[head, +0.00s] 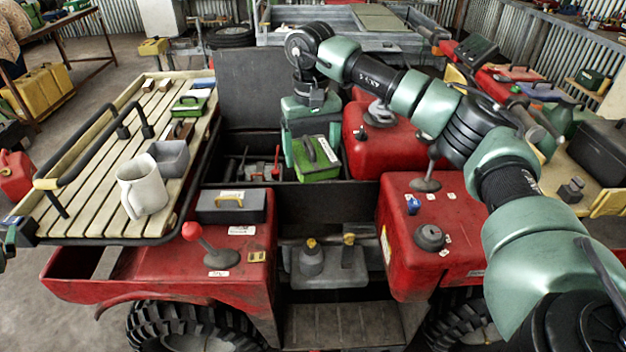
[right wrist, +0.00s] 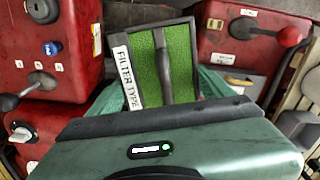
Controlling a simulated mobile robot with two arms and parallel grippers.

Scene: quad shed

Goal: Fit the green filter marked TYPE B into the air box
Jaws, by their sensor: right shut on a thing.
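My right gripper (head: 311,150) is shut on a green filter (head: 316,168) with a dark frame and a raised central grip. It holds the filter over the right part of an open black box (head: 207,170), which I take for the air box. In the right wrist view the filter (right wrist: 146,72) has a white label reading "FILTER TYPE"; the letter after it is hidden. I cannot tell whether the filter touches the box. Another green filter (head: 188,104) lies on the slatted rack. Only a small teal and black part of my left arm shows at the left edge.
A dark case with a pale handle (head: 231,206) lies on the red body in front of the box. A red-knobbed lever (head: 192,232) and a red tank (head: 395,140) stand close by.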

